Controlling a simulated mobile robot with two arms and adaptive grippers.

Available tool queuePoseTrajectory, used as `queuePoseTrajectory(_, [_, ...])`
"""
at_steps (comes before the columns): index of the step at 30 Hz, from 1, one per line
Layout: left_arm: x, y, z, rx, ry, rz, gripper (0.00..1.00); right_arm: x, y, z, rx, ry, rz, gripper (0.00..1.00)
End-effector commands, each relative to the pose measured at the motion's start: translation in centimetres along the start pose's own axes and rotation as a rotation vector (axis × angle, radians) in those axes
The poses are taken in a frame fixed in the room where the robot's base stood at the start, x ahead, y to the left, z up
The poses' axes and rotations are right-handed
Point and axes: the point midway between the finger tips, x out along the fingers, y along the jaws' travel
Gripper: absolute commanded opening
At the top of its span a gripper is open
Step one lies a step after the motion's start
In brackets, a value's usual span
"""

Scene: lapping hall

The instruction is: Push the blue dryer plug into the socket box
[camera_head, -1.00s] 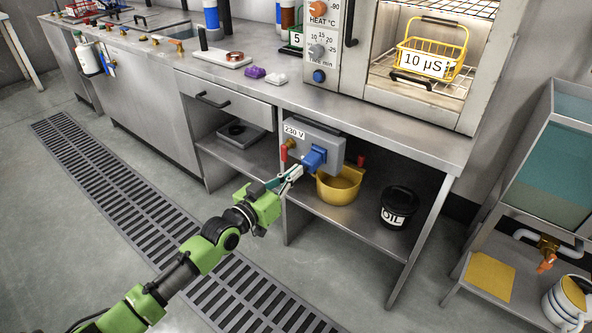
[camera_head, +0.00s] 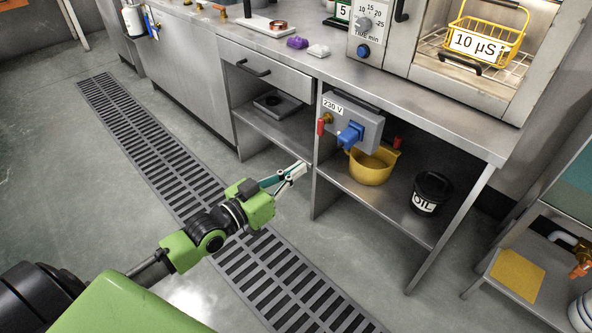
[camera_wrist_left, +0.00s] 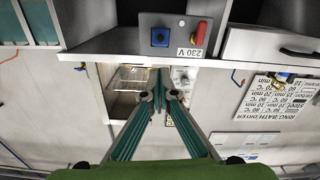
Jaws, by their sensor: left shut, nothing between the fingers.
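The blue dryer plug (camera_head: 350,135) sits at the front face of the grey socket box (camera_head: 370,128), which is labelled 230 V and is fixed under the bench top. I cannot tell how deep the plug sits. In the left wrist view the picture is upside down, and the plug (camera_wrist_left: 160,37) shows as a blue square on the socket box (camera_wrist_left: 182,22). My left gripper (camera_head: 298,171) is shut and empty, apart from the plug, to its lower left in the head view. Its fingers (camera_wrist_left: 159,88) converge in the wrist view. My right gripper is not in view.
A red-handled lever (camera_head: 321,125) is on the box's left side. A yellow bowl (camera_head: 371,170) and a black OIL bucket (camera_head: 431,193) stand on the lower shelf. The dryer cabinet with a yellow basket (camera_head: 487,38) stands on the bench (camera_head: 440,105). Floor around the grating is free.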

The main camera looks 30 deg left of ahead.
Motion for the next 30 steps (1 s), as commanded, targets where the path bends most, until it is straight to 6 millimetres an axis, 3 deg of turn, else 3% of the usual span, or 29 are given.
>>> queuePoseTrajectory(10, [0.5,-0.1,0.1,-0.04,0.002,-0.003,0.0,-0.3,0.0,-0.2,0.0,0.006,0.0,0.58])
queuePoseTrajectory(24, [7.3,-0.2,0.2,-0.725,0.003,-0.003,0.0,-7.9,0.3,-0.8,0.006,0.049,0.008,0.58])
queuePoseTrajectory(30, [8.7,-0.1,0.0,-0.791,0.001,0.0,0.0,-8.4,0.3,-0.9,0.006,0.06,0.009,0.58])
